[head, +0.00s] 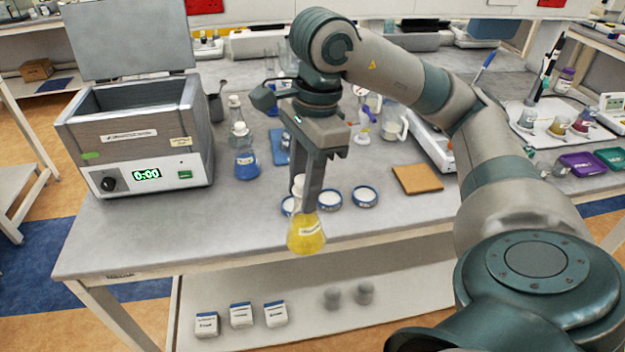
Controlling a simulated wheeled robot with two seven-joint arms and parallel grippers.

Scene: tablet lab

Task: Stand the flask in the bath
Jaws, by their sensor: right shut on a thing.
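A conical flask with yellow liquid (306,236) hangs upright near the bench's front edge. My right gripper (305,203) points down and is shut on the flask at its neck. The bath (136,142) is a grey box with its lid raised, standing at the left end of the bench. Its display reads 0:00. The flask is to the right of the bath and lower in the picture. The floor of the bath is mostly hidden by its front wall. My left gripper is not in view.
A flask with blue liquid (246,164) stands just right of the bath, with a dark cup (215,107) behind it. The bench front (150,235) before the bath is clear.

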